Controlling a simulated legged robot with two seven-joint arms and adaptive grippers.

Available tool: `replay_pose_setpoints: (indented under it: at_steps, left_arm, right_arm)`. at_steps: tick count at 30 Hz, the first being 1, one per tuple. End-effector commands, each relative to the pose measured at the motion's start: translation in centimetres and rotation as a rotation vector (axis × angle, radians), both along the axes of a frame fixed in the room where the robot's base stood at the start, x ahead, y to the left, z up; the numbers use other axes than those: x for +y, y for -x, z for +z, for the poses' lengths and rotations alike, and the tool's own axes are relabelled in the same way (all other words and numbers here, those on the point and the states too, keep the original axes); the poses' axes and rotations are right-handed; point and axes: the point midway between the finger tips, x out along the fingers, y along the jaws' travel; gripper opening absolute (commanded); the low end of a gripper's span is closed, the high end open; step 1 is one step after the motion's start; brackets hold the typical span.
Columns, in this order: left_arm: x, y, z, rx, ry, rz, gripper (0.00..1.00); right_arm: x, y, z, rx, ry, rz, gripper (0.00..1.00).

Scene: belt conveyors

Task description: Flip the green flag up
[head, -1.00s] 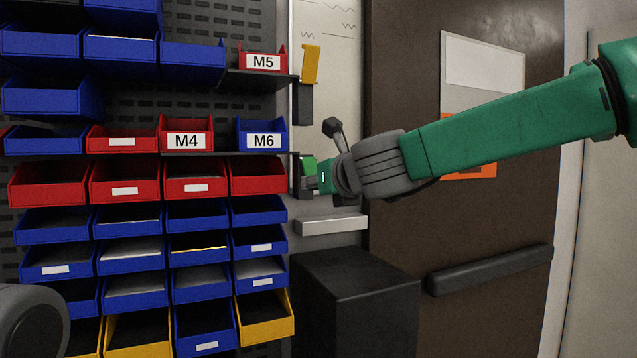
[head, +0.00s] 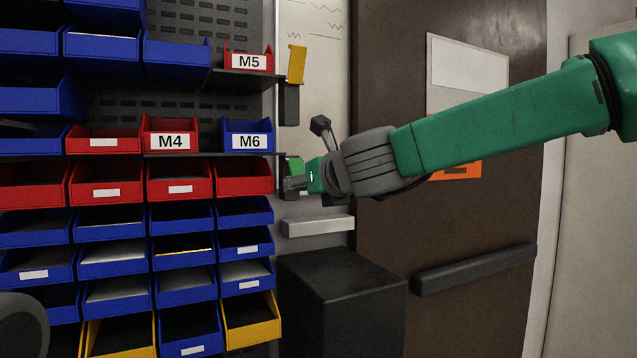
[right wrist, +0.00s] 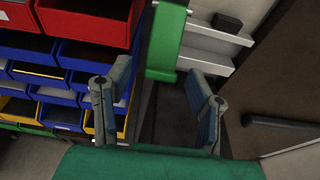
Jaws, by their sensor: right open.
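The green flag (head: 295,166) is on the wall panel just right of the bins, mostly hidden behind my right gripper in the head view. In the right wrist view the green flag (right wrist: 166,40) is a long piece hanging down, its wider lower end just beyond the fingertips. My right gripper (head: 294,184) is at the flag's lower part in the head view. In the right wrist view my right gripper (right wrist: 164,78) is open, with one finger on each side of the flag's lower end and nothing held. Contact cannot be told. My left gripper is not in view.
A yellow flag (head: 296,64) stands above the green one. Bin racks with red bins (head: 244,179) and blue bins (head: 245,212) stand close on the left. A pale ledge (head: 318,226) and black box (head: 342,290) are below. A brown door (head: 390,225) is on the right.

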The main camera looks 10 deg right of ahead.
Motion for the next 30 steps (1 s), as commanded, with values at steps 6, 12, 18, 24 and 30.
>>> replay_pose_setpoints:
  at_steps: [6,12,18,24,30]
  left_arm:
    - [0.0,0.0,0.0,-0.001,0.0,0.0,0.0]
    - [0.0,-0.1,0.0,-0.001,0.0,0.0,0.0]
    - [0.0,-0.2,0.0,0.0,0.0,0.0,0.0]
    - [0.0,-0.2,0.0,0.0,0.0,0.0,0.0]
    - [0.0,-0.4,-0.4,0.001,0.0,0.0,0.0]
  right_arm:
    - [-1.4,4.2,1.1,-0.001,-0.001,0.001,0.48]
    - [-2.6,7.6,1.8,0.0,0.0,0.0,0.48]
    - [-3.2,9.3,2.2,0.002,0.001,-0.001,0.48]
    - [-3.3,9.5,2.2,0.003,0.001,-0.001,0.48]
    - [-3.3,9.5,1.8,-0.002,0.004,-0.006,0.13]
